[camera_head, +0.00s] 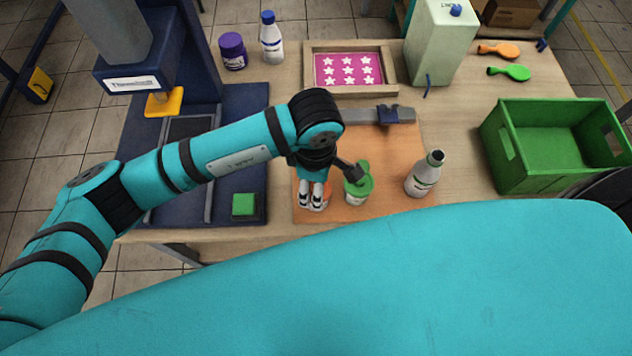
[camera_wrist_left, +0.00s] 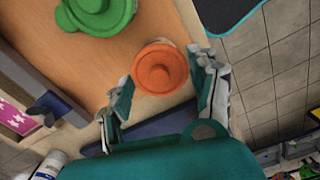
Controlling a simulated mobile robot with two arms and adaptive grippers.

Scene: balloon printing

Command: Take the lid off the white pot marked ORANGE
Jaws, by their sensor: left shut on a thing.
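In the head view only a bit of orange (camera_head: 327,193) shows behind the fingers. My left gripper (camera_head: 311,202) points down over the front of the orange-brown mat (camera_head: 385,208) and is shut on the orange lid. I cannot tell whether the lid is seated or slightly raised. My right gripper is not in view.
A white pot with a green lid (camera_head: 359,187) stands close to the right of my gripper. A white bottle (camera_head: 423,175) stands farther right, then a green crate (camera_head: 500,145). A framed pink star plate (camera_head: 345,70) lies behind. The blue press (camera_head: 215,60) is left.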

